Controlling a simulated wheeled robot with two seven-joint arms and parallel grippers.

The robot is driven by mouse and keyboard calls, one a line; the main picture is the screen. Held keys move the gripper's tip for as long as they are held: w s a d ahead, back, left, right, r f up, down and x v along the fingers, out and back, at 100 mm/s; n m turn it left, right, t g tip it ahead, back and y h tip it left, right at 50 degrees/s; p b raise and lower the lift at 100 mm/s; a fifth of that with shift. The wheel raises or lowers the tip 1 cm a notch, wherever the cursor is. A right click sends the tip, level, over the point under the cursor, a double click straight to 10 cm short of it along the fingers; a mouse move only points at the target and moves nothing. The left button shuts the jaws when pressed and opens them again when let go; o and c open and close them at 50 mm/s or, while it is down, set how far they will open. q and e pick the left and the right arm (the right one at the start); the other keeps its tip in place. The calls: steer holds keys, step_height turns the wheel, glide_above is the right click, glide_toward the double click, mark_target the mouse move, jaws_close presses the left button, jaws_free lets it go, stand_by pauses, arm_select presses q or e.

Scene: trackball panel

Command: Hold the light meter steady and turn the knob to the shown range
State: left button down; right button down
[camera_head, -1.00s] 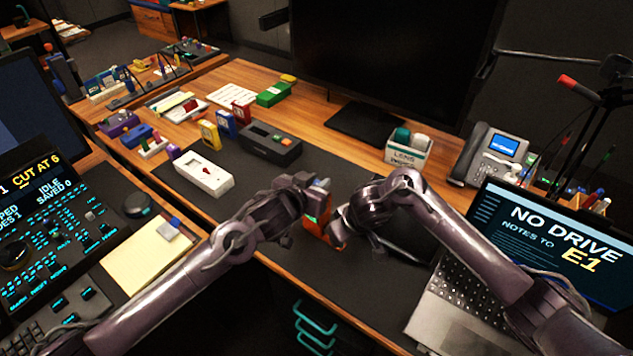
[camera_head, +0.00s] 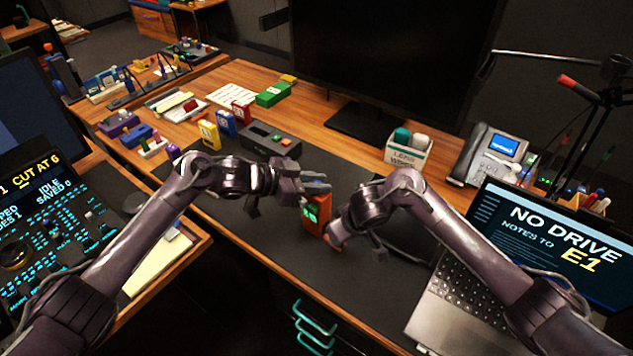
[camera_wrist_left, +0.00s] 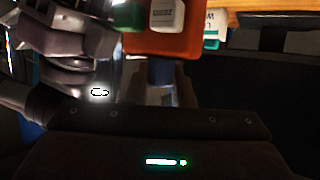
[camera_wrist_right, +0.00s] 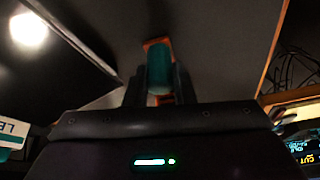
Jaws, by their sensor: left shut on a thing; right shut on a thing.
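The orange light meter (camera_head: 316,208), with a lit green display, is held above the dark desk mat between my two grippers. My left gripper (camera_head: 318,184) is at its top. In the left wrist view its fingers are shut on a blue part (camera_wrist_left: 160,72) against the orange body (camera_wrist_left: 165,42). A white lettered piece (camera_wrist_left: 167,15) and a green part (camera_wrist_left: 128,14) show there too. My right gripper (camera_head: 333,232) is at the meter's lower right. In the right wrist view it is shut on a teal cylinder (camera_wrist_right: 159,68). I cannot tell which part is the knob.
A dark box (camera_head: 268,140) and several coloured blocks stand at the back left. A white lens-wipes box (camera_head: 410,154), a phone (camera_head: 490,155) and a laptop (camera_head: 450,300) are on the right. My left arm covers part of a yellow pad (camera_head: 160,262).

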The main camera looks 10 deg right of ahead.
arm_select(q)
steer(key=shift+f+m+g, duration=0.1)
steer(key=shift+m+g, duration=0.8)
steer(key=shift+g, duration=0.1)
steer(key=shift+s+d+f+m+g, duration=0.2)
steer(key=shift+s+m+g, duration=0.05)
steer(key=shift+m+g, duration=0.4)
steer(key=shift+g, duration=0.35)
steer(key=shift+a+m, duration=0.1)
steer(key=shift+m, duration=0.15)
steer(key=shift+w+r, duration=0.1)
steer(key=shift+r, duration=0.05)
steer(key=c, duration=1.2)
jaws_free()
steer(key=shift+w+a, duration=0.1)
steer(key=shift+c, duration=0.2)
steer(key=shift+r, duration=0.1)
